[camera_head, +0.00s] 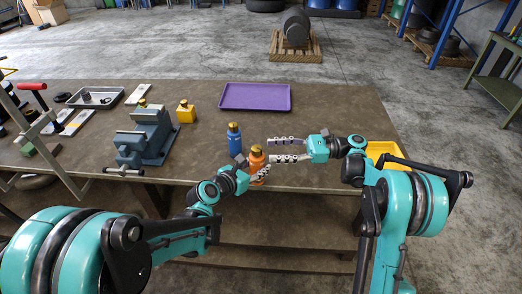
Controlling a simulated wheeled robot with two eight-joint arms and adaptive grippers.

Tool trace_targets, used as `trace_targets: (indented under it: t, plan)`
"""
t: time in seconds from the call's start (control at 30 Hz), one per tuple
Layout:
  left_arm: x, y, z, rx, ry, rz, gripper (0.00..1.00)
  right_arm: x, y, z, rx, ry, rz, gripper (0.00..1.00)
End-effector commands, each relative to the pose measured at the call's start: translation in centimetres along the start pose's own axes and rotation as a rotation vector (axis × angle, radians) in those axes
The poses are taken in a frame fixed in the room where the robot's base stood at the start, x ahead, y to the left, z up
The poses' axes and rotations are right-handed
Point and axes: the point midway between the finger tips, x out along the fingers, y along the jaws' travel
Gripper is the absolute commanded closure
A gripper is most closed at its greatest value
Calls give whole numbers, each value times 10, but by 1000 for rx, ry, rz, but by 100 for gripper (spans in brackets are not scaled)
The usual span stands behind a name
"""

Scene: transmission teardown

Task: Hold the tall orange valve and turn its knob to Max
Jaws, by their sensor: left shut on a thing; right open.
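The tall orange valve (257,173) stands upright near the table's front edge, with a dark and gold knob (256,151) on top. My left gripper (264,172) is shut on the valve's orange body and partly hides it. My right gripper (274,149) is open, its two fingers pointing left, just right of the knob at about its height. I cannot tell whether a fingertip touches the knob. The knob's markings are too small to read.
A blue valve (234,139) stands just behind and left of the orange one. A yellow block-shaped valve (186,112), a blue-grey vise (146,140) and a purple tray (254,97) are farther off. A yellow bin (386,150) is at the right. The table's back right is clear.

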Motion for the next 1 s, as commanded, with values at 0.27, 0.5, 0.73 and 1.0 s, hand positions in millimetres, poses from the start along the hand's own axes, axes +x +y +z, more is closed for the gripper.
trace_targets:
  t: [0.27, 0.5, 0.73, 1.0]
  plan:
    - [0, 0, 1, -1, -1, 1, 100, -20, 0, 0, 0, 0, 0, 53]
    - [0, 0, 1, -1, -1, 1, 100, -20, 0, 0, 0, 0, 0, 53]
    - [0, 0, 1, -1, -1, 1, 100, -33, -1, 0, 0, 0, -3, 53]
    - [0, 0, 1, -1, -1, 1, 100, -85, -1, 0, 1, 0, -3, 53]
